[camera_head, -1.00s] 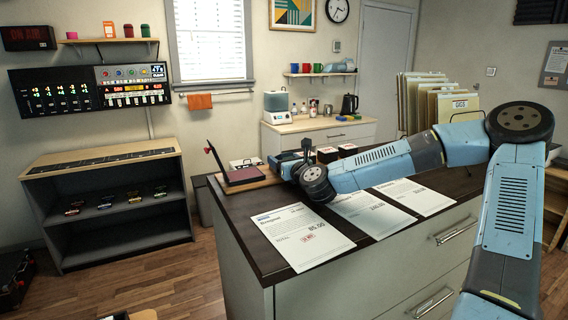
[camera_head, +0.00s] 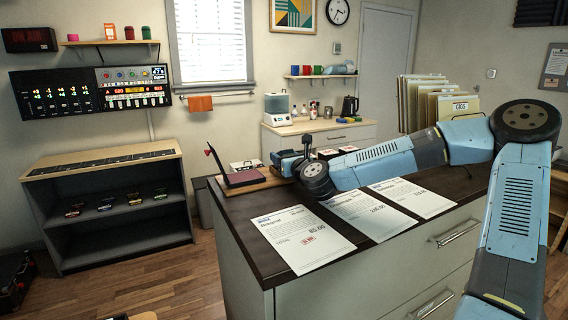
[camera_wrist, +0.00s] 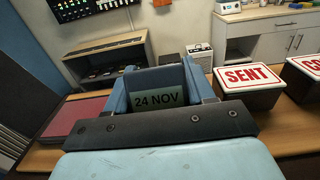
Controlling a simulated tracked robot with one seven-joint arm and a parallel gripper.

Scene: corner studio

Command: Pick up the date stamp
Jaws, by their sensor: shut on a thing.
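The date stamp (camera_wrist: 157,98) is a blue-grey block with a pale green label reading "24 NOV". In the wrist view it sits between the two blue fingers of my gripper (camera_wrist: 160,88), which is shut on it. In the head view my gripper (camera_head: 287,161) is at the back left of the dark counter, beside the ink pad; the stamp is hard to make out there. I cannot tell from these views how far the stamp's underside is from the counter.
An open ink pad (camera_head: 245,180) with a dark red surface lies left of my gripper. A SENT stamp block (camera_wrist: 249,78) and a second red-lettered block (camera_wrist: 308,68) stand to the right. Printed sheets (camera_head: 300,236) cover the counter's front; a file rack (camera_head: 425,100) stands behind.

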